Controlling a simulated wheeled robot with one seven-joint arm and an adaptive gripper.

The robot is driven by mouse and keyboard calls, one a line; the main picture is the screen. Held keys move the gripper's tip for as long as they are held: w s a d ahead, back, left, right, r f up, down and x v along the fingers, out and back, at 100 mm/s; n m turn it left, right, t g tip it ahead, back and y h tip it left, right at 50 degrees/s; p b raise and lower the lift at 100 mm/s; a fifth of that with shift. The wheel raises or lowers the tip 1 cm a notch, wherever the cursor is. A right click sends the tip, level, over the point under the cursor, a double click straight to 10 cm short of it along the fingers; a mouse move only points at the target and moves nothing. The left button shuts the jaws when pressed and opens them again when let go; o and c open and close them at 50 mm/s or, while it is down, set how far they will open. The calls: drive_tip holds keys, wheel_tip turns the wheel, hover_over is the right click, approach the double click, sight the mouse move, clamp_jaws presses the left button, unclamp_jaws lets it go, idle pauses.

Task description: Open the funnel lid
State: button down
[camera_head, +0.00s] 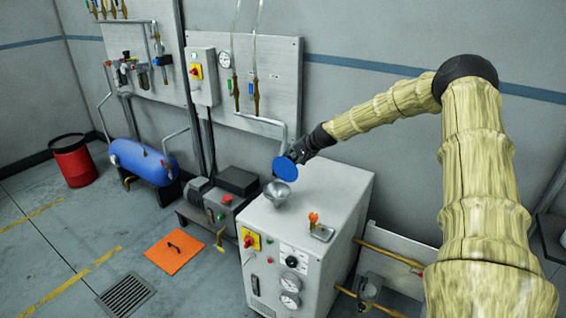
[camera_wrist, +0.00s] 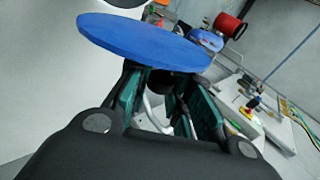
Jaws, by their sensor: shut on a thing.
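The blue funnel lid (camera_head: 285,168) is a round disc, tilted steeply just above the metal funnel (camera_head: 276,194). The funnel's mouth is uncovered and faces up on top of the white cabinet. I cannot tell whether the lid's lower edge touches the funnel rim. My gripper (camera_head: 298,153) is behind the lid's upper right side, shut on it. In the wrist view the lid (camera_wrist: 145,40) lies across the front of my gripper (camera_wrist: 170,95), with a dark part between the green finger pads. The fingers' exact contact is partly hidden by the lid.
The white cabinet (camera_head: 335,200) carries a small plate with an orange part (camera_head: 317,226) right of the funnel. A panel with pipes (camera_head: 270,75) stands behind. A blue tank (camera_head: 140,160), red bin (camera_head: 73,160) and orange floor plate (camera_head: 174,252) are to the left.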

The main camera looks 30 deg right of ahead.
drive_tip(key=shift+w+d+f+b, duration=0.15)
drive_tip(key=shift+d+f+b, duration=0.1)
drive_tip(key=shift+d, duration=0.25)
drive_tip(key=shift+w+d+f+b, duration=0.15)
drive_tip(key=shift+d+f, duration=0.05)
drive_tip(key=shift+d, duration=0.25)
drive_tip(key=c, duration=1.4)
unclamp_jaws()
drive_tip(key=shift+f, duration=0.15)
drive_tip(key=shift+o, duration=0.6)
drive_tip(key=shift+w+d, duration=0.1)
drive_tip(key=shift+d, duration=0.05)
drive_tip(key=v, duration=1.2)
